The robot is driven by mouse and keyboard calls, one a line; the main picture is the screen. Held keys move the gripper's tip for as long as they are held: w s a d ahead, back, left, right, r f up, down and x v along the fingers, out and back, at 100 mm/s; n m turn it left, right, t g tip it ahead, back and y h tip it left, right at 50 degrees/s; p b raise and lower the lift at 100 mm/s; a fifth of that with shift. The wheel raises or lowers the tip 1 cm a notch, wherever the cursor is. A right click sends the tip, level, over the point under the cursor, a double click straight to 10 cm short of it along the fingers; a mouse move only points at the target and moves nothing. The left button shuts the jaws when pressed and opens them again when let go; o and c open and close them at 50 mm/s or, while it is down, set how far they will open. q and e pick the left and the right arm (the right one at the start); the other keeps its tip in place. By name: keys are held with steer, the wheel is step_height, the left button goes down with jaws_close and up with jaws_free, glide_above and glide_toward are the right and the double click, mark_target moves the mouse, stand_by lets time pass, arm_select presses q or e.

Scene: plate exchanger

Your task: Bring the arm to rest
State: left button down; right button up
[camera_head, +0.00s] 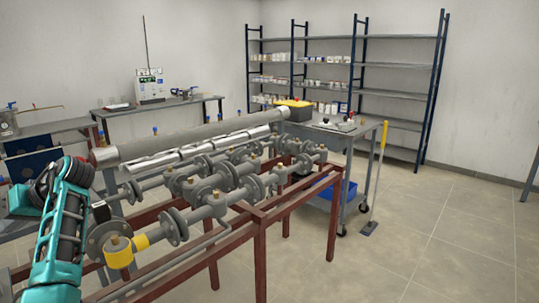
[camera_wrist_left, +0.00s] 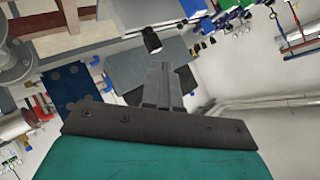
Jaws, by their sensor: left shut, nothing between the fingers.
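My left arm (camera_head: 62,230) comes in at the lower left of the head view, teal with dark joints, bent upward beside the pipe rig. I cannot make out its fingertips there. In the left wrist view my left gripper (camera_wrist_left: 164,84) shows its grey fingers together, shut with nothing between them. My right arm and gripper are not in view.
The pipe rig (camera_head: 215,190), with valves, flanges and a yellow fitting (camera_head: 119,252), stands on a red-brown frame (camera_head: 259,232) close to my left arm. A grey cart (camera_head: 350,140) and shelves (camera_head: 400,65) stand behind. The floor (camera_head: 430,240) at right is clear.

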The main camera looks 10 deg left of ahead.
arm_select(q)
steer(key=s+a+r+n+g+y, duration=0.2)
steer(key=s+a+r+n+g, duration=0.1)
steer(key=s+a+r, duration=0.6)
steer(key=w+d+f+m+t+y, duration=0.2)
steer(key=w+d+f+m+t, duration=0.3)
steer(key=w+f+m+t, duration=0.65)
steer(key=d+f+m+t+h, duration=0.4)
steer(key=d+f+m+h, duration=0.3)
steer(key=d+f, duration=0.65)
steer(key=s+d+f+m+h, duration=0.2)
steer(key=s+d+f+h, duration=0.3)
steer(key=s+d+f, duration=0.4)
steer(key=s+d+f+m+h, duration=0.3)
steer(key=s+d+f+h, duration=0.25)
steer(key=d, duration=0.55)
steer(key=s+d+n+t, duration=0.1)
steer(key=d+n, duration=0.4)
steer(key=d, duration=0.6)
steer(key=shift+s+d+f, duration=0.25)
steer(key=shift+s+d, duration=0.05)
steer(key=shift+s, duration=0.15)
